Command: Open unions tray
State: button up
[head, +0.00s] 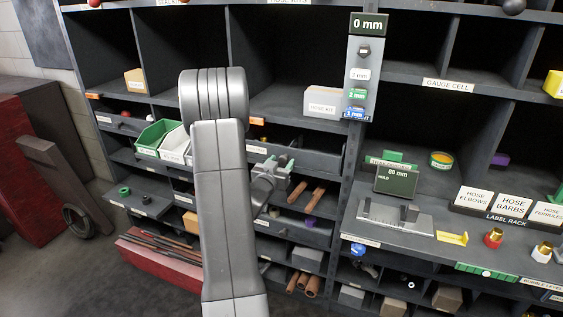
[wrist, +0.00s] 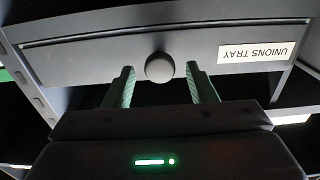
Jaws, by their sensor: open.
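The unions tray (wrist: 90,54) fills the upper part of the wrist view. It is a dark grey drawer front with a round grey knob (wrist: 159,67) and a white label (wrist: 257,53) that reads UNIONS TRAY upside down. The tray front looks flush in its bay. My gripper (wrist: 161,75) is open, with one green finger on each side of the knob and a gap showing on both sides. In the head view my gripper (head: 282,172) is at the shelf front, right of my arm. My arm hides part of the shelving there.
Green and white bins (head: 155,136) stand on the shelf left of my arm. Copper-coloured pipes (head: 297,192) lie in a bay just below my gripper. A counter with a caliper-like gauge (head: 395,215) is at the right. A red cabinet (head: 45,190) stands far left.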

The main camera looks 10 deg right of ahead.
jog(key=shift+w+d, duration=0.25)
jog(key=shift+w, duration=0.2)
grip_shut()
jog(key=shift+s, duration=0.1)
jog(key=shift+s+a+f, duration=0.1)
jog(key=shift+s+a, duration=0.1)
jog(key=shift+s, duration=0.05)
jog(key=b+v, duration=0.5)
jog(key=v, duration=1.8)
jog(key=shift+w, duration=0.1)
